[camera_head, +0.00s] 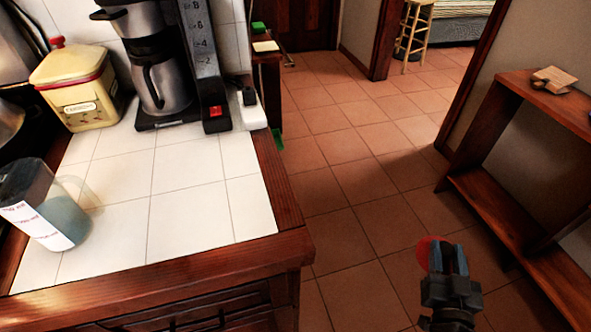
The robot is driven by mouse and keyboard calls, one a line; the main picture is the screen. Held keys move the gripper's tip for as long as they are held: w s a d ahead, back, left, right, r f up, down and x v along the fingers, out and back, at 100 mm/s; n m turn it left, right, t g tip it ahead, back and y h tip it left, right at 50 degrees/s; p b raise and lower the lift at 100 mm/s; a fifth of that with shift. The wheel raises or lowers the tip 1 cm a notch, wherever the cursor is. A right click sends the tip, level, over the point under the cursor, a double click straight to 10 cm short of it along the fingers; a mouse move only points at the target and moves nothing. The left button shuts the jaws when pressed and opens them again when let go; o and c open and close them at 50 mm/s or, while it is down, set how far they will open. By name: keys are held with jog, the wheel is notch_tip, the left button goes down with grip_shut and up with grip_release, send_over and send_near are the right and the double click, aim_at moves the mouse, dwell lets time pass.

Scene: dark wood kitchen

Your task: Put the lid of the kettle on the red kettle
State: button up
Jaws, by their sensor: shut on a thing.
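My gripper (449,258) is at the lower right, above the tiled floor and to the right of the counter. It is shut on a round red thing, which looks like the kettle lid (427,251). Part of the lid is hidden behind the blue-grey fingers. I see no red kettle in this view.
A white-tiled counter (195,205) with a wooden edge fills the left. On it are a measuring jug (62,222), a yellow tin (83,95) and a coffee maker (163,80). A wooden shelf (498,205) stands at the right. Open floor (345,190) lies between.

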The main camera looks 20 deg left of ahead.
jog(key=a+r+n+g+y, duration=0.2)
jog(key=a+r+n+y, duration=0.2)
jog(key=a+r+y, duration=0.55)
jog(key=a+r+n+g+y, duration=0.3)
jog(key=a+r+n, duration=0.3)
jog(key=a, duration=0.8)
jog(key=s+a+r+n+g+y, duration=0.3)
jog(key=s+a+r+g+y, duration=0.1)
jog(key=s+a+r+g, duration=0.1)
notch_tip(320, 180, up, 4)
jog(key=s+a, duration=0.1)
jog(key=a, duration=0.1)
jog(key=shift+a+f, duration=0.25)
jog(key=shift+a, duration=0.15)
jog(key=shift+s+a, duration=0.1)
jog(key=shift+s, duration=0.05)
jog(key=s+a+f, duration=0.1)
jog(key=a+f, duration=0.1)
jog(key=a, duration=0.1)
jog(key=s+a+f+p, duration=0.1)
jog(key=s+a+f, duration=0.1)
jog(key=a, duration=0.2)
jog(key=s+a+f+p, duration=0.1)
jog(key=a+f, duration=0.2)
jog(key=shift+s+a, duration=0.15)
jog(key=shift+a, duration=0.15)
jog(key=shift+f, duration=1.8)
jog(key=shift+f+b, duration=0.25)
jog(key=shift+b, duration=0.35)
